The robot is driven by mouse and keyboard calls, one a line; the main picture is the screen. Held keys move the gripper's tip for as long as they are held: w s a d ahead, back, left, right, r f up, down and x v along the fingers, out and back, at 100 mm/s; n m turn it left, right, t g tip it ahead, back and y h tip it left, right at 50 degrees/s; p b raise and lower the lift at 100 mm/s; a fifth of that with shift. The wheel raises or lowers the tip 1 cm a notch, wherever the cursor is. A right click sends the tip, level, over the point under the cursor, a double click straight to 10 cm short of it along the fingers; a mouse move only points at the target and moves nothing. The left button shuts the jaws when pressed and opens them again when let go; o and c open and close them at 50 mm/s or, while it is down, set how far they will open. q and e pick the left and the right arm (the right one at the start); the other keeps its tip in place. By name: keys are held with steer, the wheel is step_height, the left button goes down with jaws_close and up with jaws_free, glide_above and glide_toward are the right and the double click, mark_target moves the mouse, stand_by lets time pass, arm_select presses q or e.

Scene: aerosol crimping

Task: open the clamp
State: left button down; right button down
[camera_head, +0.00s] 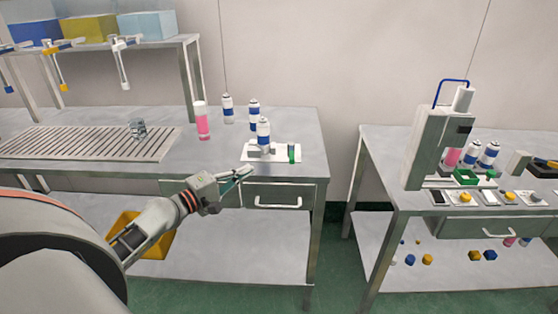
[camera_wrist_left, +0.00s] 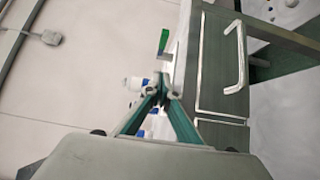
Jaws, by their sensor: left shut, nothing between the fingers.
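The clamp has a white base plate (camera_head: 278,157) on the left table and an upright green handle (camera_head: 291,153). A white can with a blue band (camera_head: 263,133) stands upright at the clamp. My left gripper (camera_head: 246,171) is shut and empty at the table's front edge, in front of the clamp and apart from the green handle. In the left wrist view the fingertips (camera_wrist_left: 162,90) meet, with the green handle (camera_wrist_left: 164,40) beyond them. The clamp's jaw is too small to make out, and my fingers partly cover the can in the wrist view. My right gripper is not in view.
Blue-and-white cans (camera_head: 254,112) and a pink container (camera_head: 202,122) stand behind the clamp. A drawer handle (camera_head: 278,203) juts out below the table edge. A press machine (camera_head: 436,140) stands on the right table, across a gap.

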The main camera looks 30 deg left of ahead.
arm_select(q)
steer(key=p, duration=0.2)
glide_toward(291, 156)
steer(key=w+a, duration=0.2)
steer(key=w, duration=0.1)
steer(key=w+a, duration=0.1)
steer(key=w, duration=0.1)
steer(key=shift+a+f, duration=0.25)
steer(key=shift+a, duration=0.05)
steer(key=d, duration=0.1)
steer(key=w+d+p, duration=0.1)
steer(key=shift+w+d, duration=0.25)
steer(key=shift+d, duration=0.1)
steer(key=shift+w+d+f, duration=0.2)
steer(key=shift+d, duration=0.1)
